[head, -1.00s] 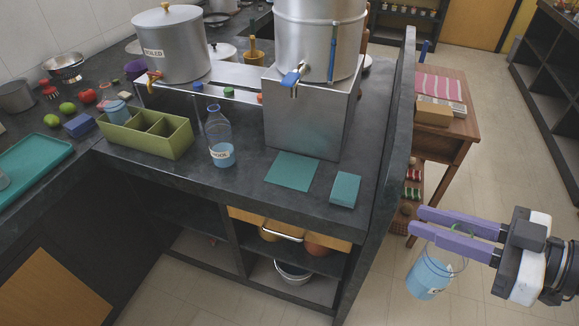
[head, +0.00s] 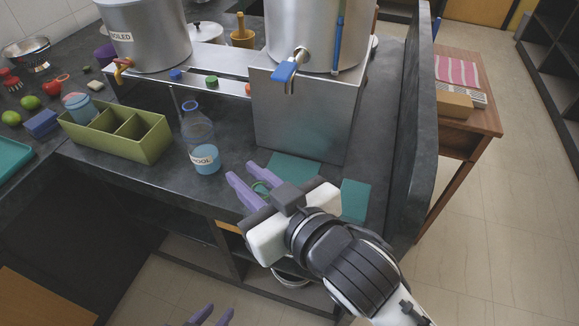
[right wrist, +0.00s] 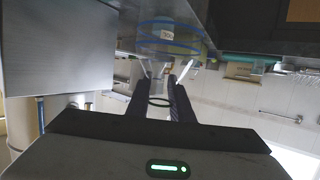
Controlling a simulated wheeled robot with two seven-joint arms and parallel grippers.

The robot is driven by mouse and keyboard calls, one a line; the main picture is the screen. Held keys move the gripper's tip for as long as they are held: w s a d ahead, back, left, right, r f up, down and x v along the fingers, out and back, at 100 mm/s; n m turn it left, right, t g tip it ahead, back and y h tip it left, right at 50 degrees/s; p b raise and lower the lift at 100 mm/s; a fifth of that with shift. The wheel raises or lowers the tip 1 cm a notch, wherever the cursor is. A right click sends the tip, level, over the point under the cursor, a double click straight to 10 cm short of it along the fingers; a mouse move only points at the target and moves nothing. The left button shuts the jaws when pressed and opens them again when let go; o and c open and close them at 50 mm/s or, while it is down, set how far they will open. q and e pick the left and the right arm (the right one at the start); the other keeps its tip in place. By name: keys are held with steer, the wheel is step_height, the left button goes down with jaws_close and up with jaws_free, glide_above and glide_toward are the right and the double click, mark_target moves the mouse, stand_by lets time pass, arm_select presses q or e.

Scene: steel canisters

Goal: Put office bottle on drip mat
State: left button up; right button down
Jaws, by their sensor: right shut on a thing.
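In the right wrist view a dark ring (right wrist: 158,102) sits between the fingers (right wrist: 160,84). A clear bottle with a label (right wrist: 167,35) shows beyond; I cannot tell which bottle. The teal drip mat (head: 292,166) lies flat before the steel block, partly covered by my right gripper, which is left of it. My left gripper (head: 212,317) shows two separated fingertips at the bottom edge, empty.
The steel block (head: 300,120) carries a large tapped canister (head: 318,35). A teal box (head: 355,200) is right of the mat. A green divided caddy (head: 115,135) stands left.

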steer(key=w+d, duration=0.2)
steer(key=w, duration=0.6)
steer(key=w+d+p, duration=0.1)
steer(key=w+d, duration=0.1)
steer(key=w, duration=0.7)
steer(key=shift+w+r, duration=0.15)
steer(key=shift+w, duration=0.05)
steer(key=c, duration=1.8)
jaws_free()
steer(key=shift+c, duration=0.2)
steer(key=v, duration=1.2)
steer(key=shift+a, duration=0.1)
